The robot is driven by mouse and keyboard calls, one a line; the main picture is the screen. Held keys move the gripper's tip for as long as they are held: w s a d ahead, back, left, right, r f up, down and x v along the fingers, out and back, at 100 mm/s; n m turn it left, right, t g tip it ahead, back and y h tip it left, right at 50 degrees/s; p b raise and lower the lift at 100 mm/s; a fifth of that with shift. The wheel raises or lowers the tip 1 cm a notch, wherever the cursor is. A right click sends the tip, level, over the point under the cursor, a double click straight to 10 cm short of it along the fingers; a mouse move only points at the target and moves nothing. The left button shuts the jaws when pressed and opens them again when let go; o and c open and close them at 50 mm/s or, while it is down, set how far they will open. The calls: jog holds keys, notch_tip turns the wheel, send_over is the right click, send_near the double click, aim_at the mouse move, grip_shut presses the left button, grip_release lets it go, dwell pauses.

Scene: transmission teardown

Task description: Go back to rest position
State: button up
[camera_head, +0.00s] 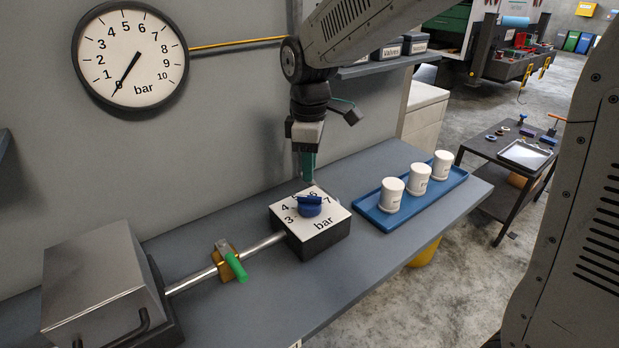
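My gripper (308,165) points straight down just above the blue knob (309,206) on the pressure regulator box (325,238). Its teal fingertips end close to the knob's top; I cannot tell whether they touch it. From this angle the fingers overlap, so the gap between them is hidden. My arm (350,30) reaches in from the upper right. The regulator's white top carries numbers and the word "bar".
A blue tray (404,217) with three white cups (419,179) stands right of the regulator. A pipe with a green-handled valve (235,266) leads left to a metal box (103,292). A wall gauge (130,55) points near 0. A shelf (385,64) is behind my arm.

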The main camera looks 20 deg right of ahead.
jog(key=shift+r, duration=0.4)
jog(key=shift+s+d+f+m, duration=0.1)
jog(key=shift+s+f+m, duration=0.15)
jog(key=shift+m, duration=0.45)
jog(key=s+d+r+m, duration=0.1)
jog(key=s+d+m, duration=0.3)
jog(key=s, duration=0.4)
jog(key=s+d+r+m+t, duration=0.1)
jog(key=s+d+m, duration=0.3)
jog(key=s, duration=0.5)
jog(key=s+d+r+m, duration=0.1)
jog(key=s+d+m, duration=0.2)
jog(key=s, duration=0.6)
jog(key=shift+s+d+r+m, duration=0.25)
jog(key=shift+d+r+m, duration=0.15)
jog(key=shift+m, duration=0.1)
